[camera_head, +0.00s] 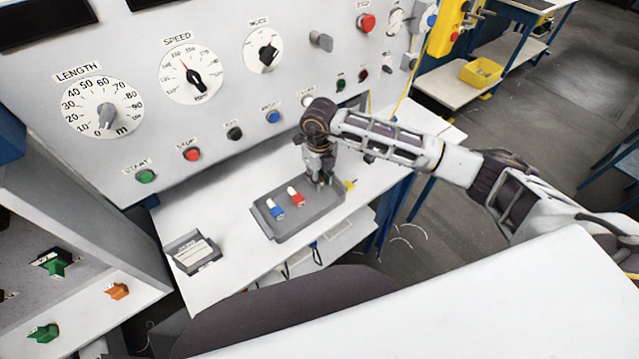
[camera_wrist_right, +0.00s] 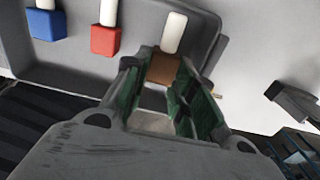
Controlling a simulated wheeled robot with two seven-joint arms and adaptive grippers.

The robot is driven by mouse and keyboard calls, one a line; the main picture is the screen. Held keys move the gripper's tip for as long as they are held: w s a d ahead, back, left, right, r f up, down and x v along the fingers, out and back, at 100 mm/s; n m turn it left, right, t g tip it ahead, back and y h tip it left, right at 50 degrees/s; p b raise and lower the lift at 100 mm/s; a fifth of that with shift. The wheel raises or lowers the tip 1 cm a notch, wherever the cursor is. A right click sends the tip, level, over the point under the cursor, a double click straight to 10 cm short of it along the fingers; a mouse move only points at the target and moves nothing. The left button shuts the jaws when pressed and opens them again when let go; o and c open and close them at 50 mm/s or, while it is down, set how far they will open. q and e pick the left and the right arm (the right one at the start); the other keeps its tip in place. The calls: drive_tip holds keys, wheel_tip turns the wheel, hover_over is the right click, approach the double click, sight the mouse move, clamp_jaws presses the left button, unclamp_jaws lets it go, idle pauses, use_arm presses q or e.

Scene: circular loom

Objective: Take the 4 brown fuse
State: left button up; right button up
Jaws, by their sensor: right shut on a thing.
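A brown fuse (camera_wrist_right: 166,68) with a white stem shows in the right wrist view, between the fingers of my right gripper (camera_wrist_right: 168,88), which is shut on it. In the head view my right gripper (camera_head: 322,180) is at the right end of the grey tray (camera_head: 291,231), and its fingers hide the brown fuse there. A red fuse (camera_head: 296,198) and a blue fuse (camera_head: 277,212) lie in the same tray to the left; the wrist view also shows the red fuse (camera_wrist_right: 105,40) and the blue fuse (camera_wrist_right: 46,24). My left gripper is out of view.
The tray is on a white table under a panel with dials and buttons. A small grey box (camera_head: 192,252) stands at the table's left. A yellow piece (camera_head: 350,185) lies right of the tray. Green and orange switches (camera_head: 118,291) are at the lower left. The table between box and tray is clear.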

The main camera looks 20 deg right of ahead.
sight(320, 180)
drive_tip(key=shift+r+b, duration=0.5)
drive_tip(key=shift+r, duration=2.8)
drive_tip(key=o, duration=0.3)
clamp_jaws()
